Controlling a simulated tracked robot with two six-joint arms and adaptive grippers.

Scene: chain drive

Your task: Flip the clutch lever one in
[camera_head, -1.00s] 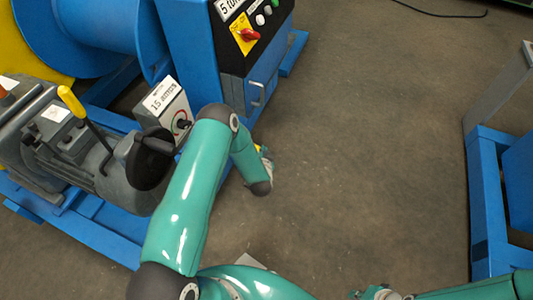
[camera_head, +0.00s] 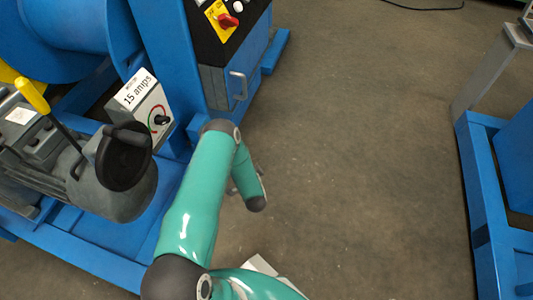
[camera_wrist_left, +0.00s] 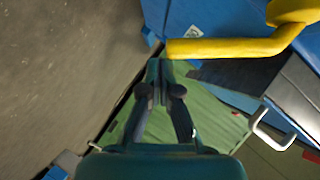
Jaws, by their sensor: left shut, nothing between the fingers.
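In the left wrist view a thick yellow bent lever (camera_wrist_left: 225,47) crosses the top, its free end just beyond my fingertips. My left gripper (camera_wrist_left: 157,68) is shut and empty there; I cannot tell whether it touches the lever. In the head view my left arm hides that lever, and the gripper itself is not clearly seen beside the blue cabinet. Another lever with a yellow grip (camera_head: 32,96) stands tilted on the grey motor at the left; I cannot tell which is clutch lever one. My right gripper is out of view.
A grey box marked 15 amps (camera_head: 138,98) with a dial sits beside the motor (camera_head: 120,195). The cabinet has a red switch (camera_head: 228,20) and a metal handle (camera_head: 238,87). A blue frame (camera_head: 480,190) stands at the right. The floor (camera_head: 360,130) between is clear.

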